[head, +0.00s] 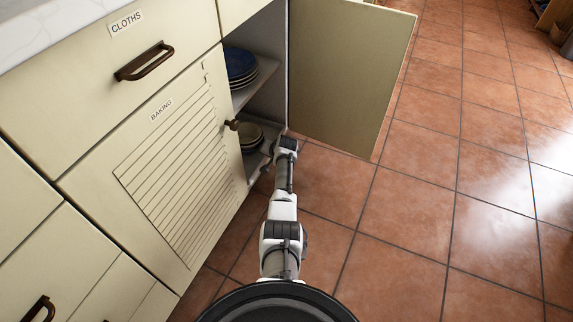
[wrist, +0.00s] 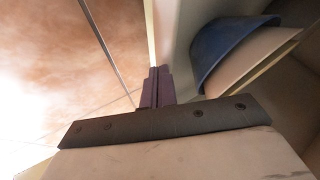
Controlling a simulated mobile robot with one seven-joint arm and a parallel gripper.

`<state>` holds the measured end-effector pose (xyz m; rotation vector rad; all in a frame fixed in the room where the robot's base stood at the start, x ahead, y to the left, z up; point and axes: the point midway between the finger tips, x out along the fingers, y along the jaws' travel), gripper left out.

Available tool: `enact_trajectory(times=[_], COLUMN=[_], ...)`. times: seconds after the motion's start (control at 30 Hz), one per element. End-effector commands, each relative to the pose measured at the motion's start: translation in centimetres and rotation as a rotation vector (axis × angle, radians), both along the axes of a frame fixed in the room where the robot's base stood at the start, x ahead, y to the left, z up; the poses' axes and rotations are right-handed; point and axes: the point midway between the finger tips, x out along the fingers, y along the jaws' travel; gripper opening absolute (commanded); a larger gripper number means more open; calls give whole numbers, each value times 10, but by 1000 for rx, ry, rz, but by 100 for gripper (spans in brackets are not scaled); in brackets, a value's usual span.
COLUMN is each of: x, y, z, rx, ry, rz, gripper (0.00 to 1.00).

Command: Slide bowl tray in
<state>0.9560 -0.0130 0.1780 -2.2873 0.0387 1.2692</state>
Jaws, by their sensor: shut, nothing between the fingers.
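The bowl tray (head: 256,163) is a pale low shelf at the bottom of the open cupboard in the head view. Stacked bowls (head: 250,136) sit on it; a blue bowl (wrist: 225,45) and a cream bowl (wrist: 250,55) show close up in the wrist view. My gripper (wrist: 155,88) is shut and empty, its dark fingers together beside the bowls. In the head view my gripper (head: 268,163) is low at the cupboard opening, by the tray's front, partly hidden by my wrist. I cannot tell whether the fingers touch the tray.
The cupboard door (head: 345,75) stands open to the right of my arm. Blue and white plates (head: 240,66) sit on the shelf (head: 256,84) above. A closed front labelled BAKING (head: 165,165) with a round knob (head: 232,125) is at left. The tiled floor (head: 430,200) at right is clear.

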Motion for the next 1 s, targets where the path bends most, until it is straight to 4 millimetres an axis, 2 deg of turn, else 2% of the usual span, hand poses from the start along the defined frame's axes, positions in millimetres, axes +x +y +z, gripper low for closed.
enact_trajectory(times=[0.1,0.3,1.0], x=[10,18,20], y=[17,31,37], z=[-3,-1,3], rx=[0,0,2], ry=[-2,-1,-5], rz=[1,0,2], gripper=[0,0,0])
